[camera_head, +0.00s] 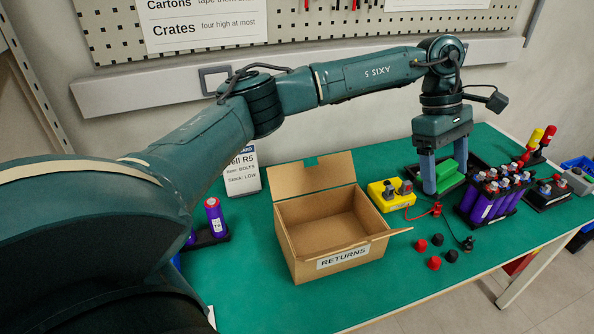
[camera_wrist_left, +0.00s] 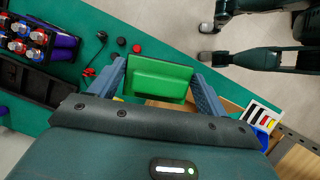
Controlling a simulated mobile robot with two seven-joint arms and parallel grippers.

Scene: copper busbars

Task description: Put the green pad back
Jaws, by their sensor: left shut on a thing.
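The green pad (camera_head: 447,178) is a stepped green block held between the two blue-grey fingers of my left gripper (camera_head: 444,172). It also shows in the left wrist view (camera_wrist_left: 158,80) between both fingers. My left gripper points down at the right part of the table and is shut on the pad. In the head view the pad overlaps a black tray (camera_head: 478,161); whether it touches the tray or hangs above it is hard to tell. My right gripper is not seen.
A RETURNS carton (camera_head: 328,237) stands open left of the gripper, with a yellow box (camera_head: 391,197) between them. A rack of purple cells (camera_head: 494,198) is close on the right. Red and black caps (camera_head: 434,263) lie in front.

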